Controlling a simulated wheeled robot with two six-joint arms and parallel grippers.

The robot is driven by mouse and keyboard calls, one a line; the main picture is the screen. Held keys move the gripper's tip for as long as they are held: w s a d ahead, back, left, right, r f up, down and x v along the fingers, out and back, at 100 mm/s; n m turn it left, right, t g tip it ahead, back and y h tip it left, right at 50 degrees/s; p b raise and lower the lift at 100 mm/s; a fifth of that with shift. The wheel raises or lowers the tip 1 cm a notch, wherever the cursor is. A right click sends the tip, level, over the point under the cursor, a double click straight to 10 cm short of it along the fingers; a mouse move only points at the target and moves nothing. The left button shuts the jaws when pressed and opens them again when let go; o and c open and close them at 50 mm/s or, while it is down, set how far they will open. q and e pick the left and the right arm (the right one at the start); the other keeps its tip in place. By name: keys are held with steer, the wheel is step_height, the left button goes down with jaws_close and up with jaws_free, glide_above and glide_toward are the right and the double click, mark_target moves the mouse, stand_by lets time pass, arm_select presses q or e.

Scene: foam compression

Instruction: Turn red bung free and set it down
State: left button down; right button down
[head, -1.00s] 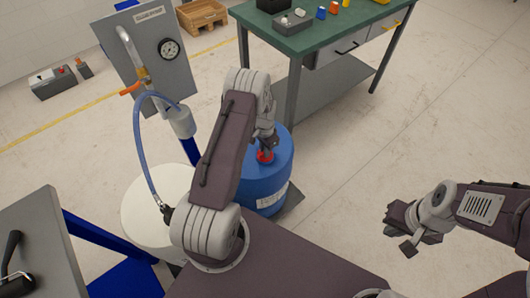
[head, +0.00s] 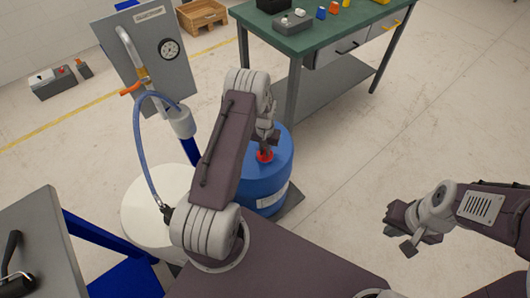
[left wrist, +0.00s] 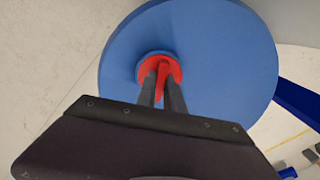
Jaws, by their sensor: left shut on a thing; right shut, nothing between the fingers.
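The red bung (head: 264,156) sits in the top of the blue drum (head: 262,185). In the left wrist view the red bung (left wrist: 175,72) has a round flange and an upright grip, and the blue drum's top (left wrist: 230,50) surrounds it. My left gripper (left wrist: 162,80) reaches down from above with its two dark fingers shut on the bung's grip. In the head view my left gripper (head: 266,140) partly hides the bung. Whether its thread is engaged is hidden. My right gripper (head: 405,237) is shut and empty, over the floor at the right.
A white drum (head: 150,205) stands left of the blue one, with a blue hose (head: 139,150) running to a gauge panel (head: 150,55). A green-topped bench (head: 340,25) with small coloured items stands behind. The floor between the bench and my right arm is clear.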

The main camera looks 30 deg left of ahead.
arm_select(q)
steer(key=shift+r, duration=0.15)
steer(key=shift+r+p, duration=1.65)
steer(key=shift+r, duration=0.35)
steer(key=shift+w+a+f, duration=0.1)
steer(key=shift+a+f, duration=0.05)
steer(key=shift+a, duration=0.05)
steer(key=w+a+b, duration=0.2)
steer(key=a+b, duration=0.1)
steer(key=a, duration=0.1)
steer(key=w+a+b, duration=0.1)
steer(key=a+b, duration=0.2)
steer(key=a, duration=0.2)
steer(key=w+a+b, duration=0.2)
steer(key=a+b, duration=0.1)
steer(key=a, duration=0.1)
steer(key=shift+w+a+f, duration=0.25)
steer(key=shift+w, duration=0.05)
steer(key=shift+a+r+b, duration=0.2)
steer(key=shift+b, duration=0.1)
steer(key=shift+r, duration=0.15)
